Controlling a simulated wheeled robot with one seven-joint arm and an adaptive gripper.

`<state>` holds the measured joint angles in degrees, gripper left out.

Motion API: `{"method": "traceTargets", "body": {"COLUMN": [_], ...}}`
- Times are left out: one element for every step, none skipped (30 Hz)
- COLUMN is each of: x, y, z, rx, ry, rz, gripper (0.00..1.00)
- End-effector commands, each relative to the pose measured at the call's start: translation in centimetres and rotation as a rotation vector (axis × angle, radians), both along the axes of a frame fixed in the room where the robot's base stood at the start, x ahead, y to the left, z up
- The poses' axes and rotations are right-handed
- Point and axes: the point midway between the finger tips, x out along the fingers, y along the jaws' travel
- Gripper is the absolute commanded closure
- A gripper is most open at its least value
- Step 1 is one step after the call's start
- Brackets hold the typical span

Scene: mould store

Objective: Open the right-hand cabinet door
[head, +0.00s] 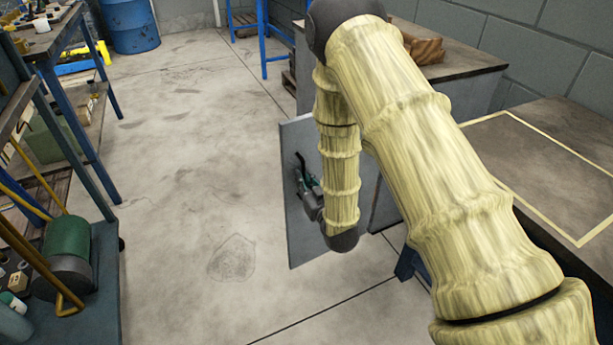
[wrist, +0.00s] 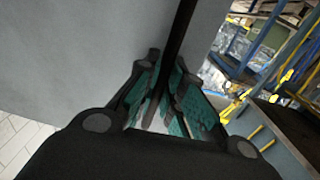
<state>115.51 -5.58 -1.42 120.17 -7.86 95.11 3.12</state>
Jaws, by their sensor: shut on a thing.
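The right-hand cabinet door (head: 292,225) is a flat grey panel. In the head view it stands swung out from the cabinet (head: 450,82), partly hidden behind my arm. Its black handle (head: 301,163) is a slim bar on the door's face; it also shows in the wrist view (wrist: 183,28), in front of the grey door (wrist: 80,50). My gripper (head: 309,184), with green finger pads, is shut on the handle. In the wrist view the bar runs between the fingers (wrist: 166,88). The cabinet's inside and the door's hinge edge are hidden.
A worktable with a yellow-outlined top (head: 560,165) stands at the right. Brown blocks (head: 428,48) lie on the cabinet. A cart with a green cylinder (head: 66,240) and a blue-framed bench (head: 75,95) line the left. The floor (head: 190,180) left of the door is clear.

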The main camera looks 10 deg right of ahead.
Motion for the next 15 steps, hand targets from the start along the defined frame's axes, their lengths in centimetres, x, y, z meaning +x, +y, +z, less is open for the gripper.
{"method": "traceTargets", "body": {"x": [0.08,0.07,0.07,0.07,0.07,0.07,0.08,0.09,0.10,0.10,0.11,0.11,0.11,0.11,0.11], "y": [-0.20,-0.14,0.00,0.02,0.02,0.02,0.06,0.08,0.10,0.10,0.12,0.13,0.13,0.13,0.13], "z": [0.20,0.20,0.20,0.19,0.19,0.20,0.20,0.20,0.20,0.20,0.20,0.20,0.20,0.20,0.20], "rx": [-0.001,-0.001,-0.001,-0.001,-0.001,-0.001,-0.001,-0.001,-0.001,-0.001,-0.001,-0.001,-0.001,-0.001,-0.001], "ry": [-0.003,-0.004,-0.004,-0.004,-0.004,-0.004,-0.004,-0.004,-0.004,-0.005,-0.005,-0.005,-0.005,-0.005,-0.005], "rz": [-0.003,-0.002,0.000,0.000,0.000,0.000,0.001,0.001,0.002,0.002,0.002,0.002,0.002,0.002,0.002], "gripper": [1.00,1.00,1.00,1.00,1.00,1.00,1.00,1.00,1.00,1.00,1.00,1.00,1.00,1.00,0.83]}}
